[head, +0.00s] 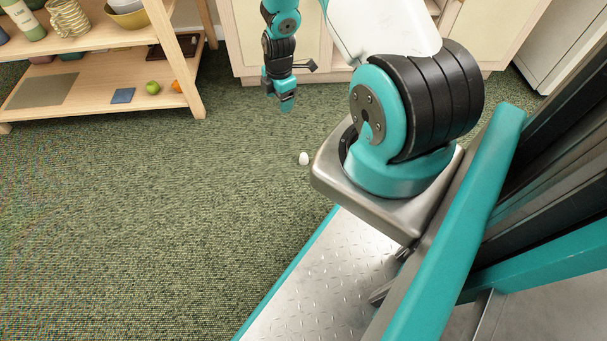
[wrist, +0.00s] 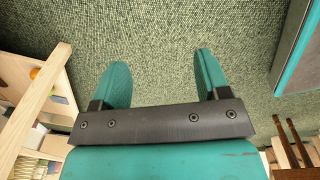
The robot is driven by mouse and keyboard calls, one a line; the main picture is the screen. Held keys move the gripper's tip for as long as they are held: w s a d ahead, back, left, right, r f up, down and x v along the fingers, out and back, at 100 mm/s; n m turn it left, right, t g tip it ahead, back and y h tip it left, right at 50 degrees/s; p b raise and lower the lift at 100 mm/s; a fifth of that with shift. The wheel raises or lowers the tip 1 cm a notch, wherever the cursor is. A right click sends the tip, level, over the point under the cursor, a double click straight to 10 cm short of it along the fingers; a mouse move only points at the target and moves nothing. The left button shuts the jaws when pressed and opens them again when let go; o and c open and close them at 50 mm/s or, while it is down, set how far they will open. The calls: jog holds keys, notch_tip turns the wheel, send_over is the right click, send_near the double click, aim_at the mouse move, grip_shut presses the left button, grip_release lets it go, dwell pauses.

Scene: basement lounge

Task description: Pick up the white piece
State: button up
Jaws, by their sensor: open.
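The white piece (head: 303,158) is small and rounded. It lies on the green carpet in the head view, just left of the metal housing at my arm's base. I do not see it in the wrist view. My gripper (head: 286,105) hangs above the carpet, farther back than the white piece and a little to its left in the head view. In the wrist view my gripper (wrist: 158,75) has its two teal fingers spread apart, with only carpet between them.
A wooden shelf (head: 85,118) stands at the back left, holding a green fruit (head: 152,87), an orange fruit (head: 176,86), a blue square (head: 122,96) and dishes. Pale cabinets (head: 275,40) line the back. The carpet (head: 150,220) at front left is clear.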

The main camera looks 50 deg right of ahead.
jog(key=shift+n+g+h, duration=0.3)
jog(key=shift+n, duration=0.6)
jog(key=s+d+f+b, duration=0.1)
jog(key=f+b, duration=0.2)
jog(key=f, duration=0.5)
jog(key=s+d+f+b, duration=0.2)
jog(key=f+b, duration=0.1)
jog(key=f, duration=0.6)
jog(key=s+d+f+b, duration=0.1)
jog(key=s+f+b, duration=0.1)
jog(key=f, duration=0.6)
jog(key=shift+s+d+f+b, duration=0.15)
jog(key=shift+s+d+b, duration=0.05)
jog(key=shift+b, duration=0.7)
jog(key=f+b, duration=0.2)
jog(key=f, duration=0.1)
jog(key=f+b, duration=0.3)
jog(key=shift+d+f, duration=0.2)
jog(key=shift+f, duration=0.05)
jog(key=shift+r, duration=0.1)
jog(key=c, duration=1)
